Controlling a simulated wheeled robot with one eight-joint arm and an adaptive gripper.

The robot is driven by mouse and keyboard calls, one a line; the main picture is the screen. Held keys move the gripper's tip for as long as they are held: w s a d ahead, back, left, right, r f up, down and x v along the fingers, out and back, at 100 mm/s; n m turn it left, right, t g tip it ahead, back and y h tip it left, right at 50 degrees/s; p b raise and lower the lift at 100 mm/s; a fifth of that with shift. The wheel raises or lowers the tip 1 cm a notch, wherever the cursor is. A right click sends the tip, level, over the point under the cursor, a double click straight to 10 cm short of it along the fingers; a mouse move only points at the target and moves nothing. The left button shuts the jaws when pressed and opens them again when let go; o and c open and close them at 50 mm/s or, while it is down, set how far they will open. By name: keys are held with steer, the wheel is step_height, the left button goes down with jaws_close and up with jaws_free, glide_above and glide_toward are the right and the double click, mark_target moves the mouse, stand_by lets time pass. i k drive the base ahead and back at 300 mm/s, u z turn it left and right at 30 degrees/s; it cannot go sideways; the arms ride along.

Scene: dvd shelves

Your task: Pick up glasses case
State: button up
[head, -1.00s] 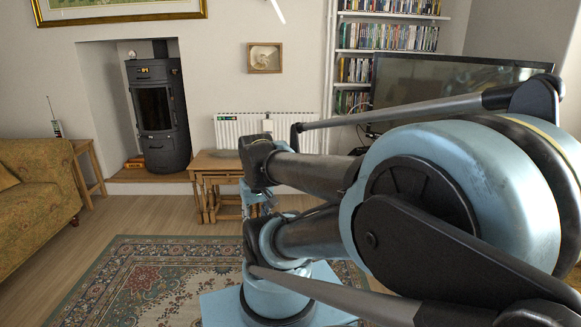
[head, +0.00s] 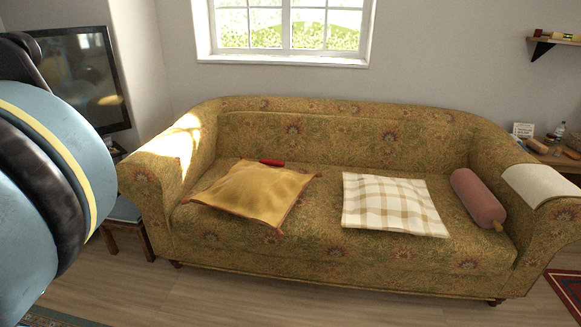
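A small slim red object (head: 272,162) lies on the sofa seat, just behind the yellow cushion (head: 255,192), which may hide part of it. It is too small to tell whether it is the glasses case. I see nothing else that is clearly a glasses case. My gripper is not in view; only a blue and black part of my arm shows at the left edge.
A patterned sofa (head: 350,255) spans the middle, with a checked cushion (head: 392,205) and a pink bolster (head: 479,199). A television (head: 85,75) and a low stool (head: 125,211) stand left. A side table with small items is at right. Bare wood floor lies in front.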

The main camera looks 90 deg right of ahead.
mark_target(275, 162)
steer(key=z, duration=3.3)
steer(key=i, duration=1)
